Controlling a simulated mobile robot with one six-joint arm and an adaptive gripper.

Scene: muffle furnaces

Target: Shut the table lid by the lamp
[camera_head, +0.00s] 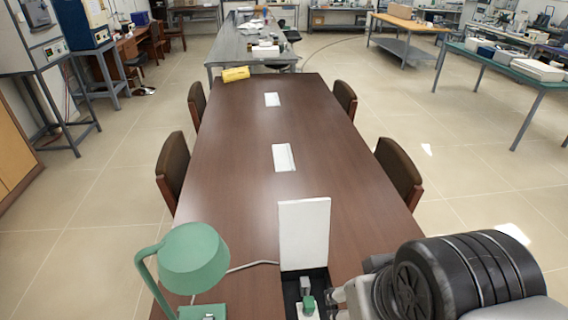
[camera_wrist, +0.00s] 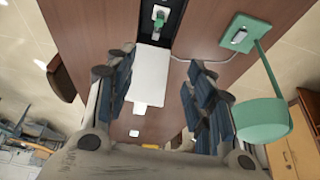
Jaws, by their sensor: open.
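The table lid (camera_head: 304,233) is a white panel standing upright, open, at the back of a dark recess (camera_head: 291,287) in the brown table. A plug with a green part (camera_head: 308,304) shows in the recess. In the wrist view the lid (camera_wrist: 152,72) appears between my fingers, with the recess (camera_wrist: 178,24) above it. The green lamp (camera_head: 194,258) stands left of the recess; it also shows in the wrist view (camera_wrist: 262,120). My gripper (camera_wrist: 164,62) is open with nothing between its fingers. In the head view my arm is right of the recess and partly hides it.
The long table (camera_head: 245,180) has two closed white lids (camera_head: 284,157) further back and a yellow object (camera_head: 236,74) at its far end. The lamp's cable (camera_head: 252,265) runs to the recess. Chairs (camera_head: 399,173) line both sides. The tabletop beyond the lid is mostly clear.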

